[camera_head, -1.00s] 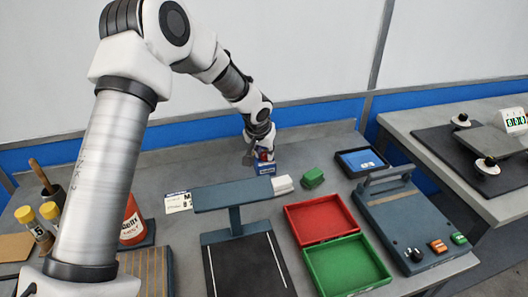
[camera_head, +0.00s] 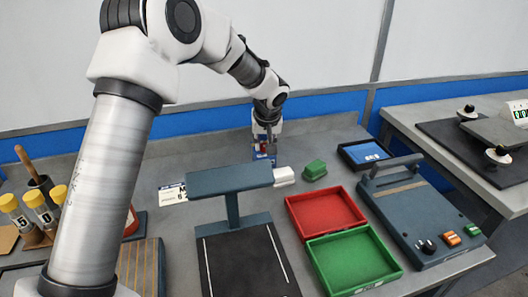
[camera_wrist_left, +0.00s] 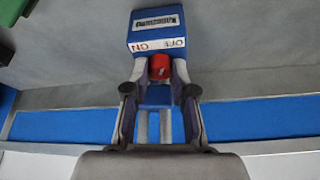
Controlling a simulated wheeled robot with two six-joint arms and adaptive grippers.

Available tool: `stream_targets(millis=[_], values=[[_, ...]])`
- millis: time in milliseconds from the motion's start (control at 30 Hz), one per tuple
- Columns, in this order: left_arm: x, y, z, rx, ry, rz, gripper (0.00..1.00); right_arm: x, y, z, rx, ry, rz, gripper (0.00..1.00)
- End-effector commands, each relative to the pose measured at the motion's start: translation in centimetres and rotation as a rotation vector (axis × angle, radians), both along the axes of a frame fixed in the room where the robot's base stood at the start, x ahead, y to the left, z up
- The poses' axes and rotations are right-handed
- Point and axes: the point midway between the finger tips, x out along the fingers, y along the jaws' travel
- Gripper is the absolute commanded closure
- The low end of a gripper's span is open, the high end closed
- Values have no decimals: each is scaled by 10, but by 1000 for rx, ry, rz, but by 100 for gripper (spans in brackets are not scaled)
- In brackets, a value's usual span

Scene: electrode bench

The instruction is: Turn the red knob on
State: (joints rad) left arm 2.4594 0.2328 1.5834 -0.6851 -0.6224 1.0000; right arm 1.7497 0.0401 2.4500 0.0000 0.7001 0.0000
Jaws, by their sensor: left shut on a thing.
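The red knob (camera_wrist_left: 160,67) sits on the front of a small blue box (camera_wrist_left: 157,27) with a white label strip, lettered on both sides of the knob. The lettering is upside down in the left wrist view. My left gripper (camera_wrist_left: 160,82) is shut on the red knob, one finger on each side. In the head view my left gripper (camera_head: 265,139) is at the back of the bench, at the blue box (camera_head: 263,157), and hides most of the knob. The knob's pointer cannot be made out. My right gripper is in neither view.
Red (camera_head: 325,209) and green (camera_head: 352,260) trays and a dark device (camera_head: 420,215) fill the right side.

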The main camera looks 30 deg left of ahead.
Motion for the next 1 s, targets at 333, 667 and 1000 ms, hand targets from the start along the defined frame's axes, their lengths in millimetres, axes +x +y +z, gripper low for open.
stream_targets(millis=[333,667,1000], values=[[2,-2,-1,1,-1,326,100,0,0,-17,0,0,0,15],[4,-2,1,0,0,596,100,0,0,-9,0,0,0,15],[5,-2,1,-2,0,739,100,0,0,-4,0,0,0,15]])
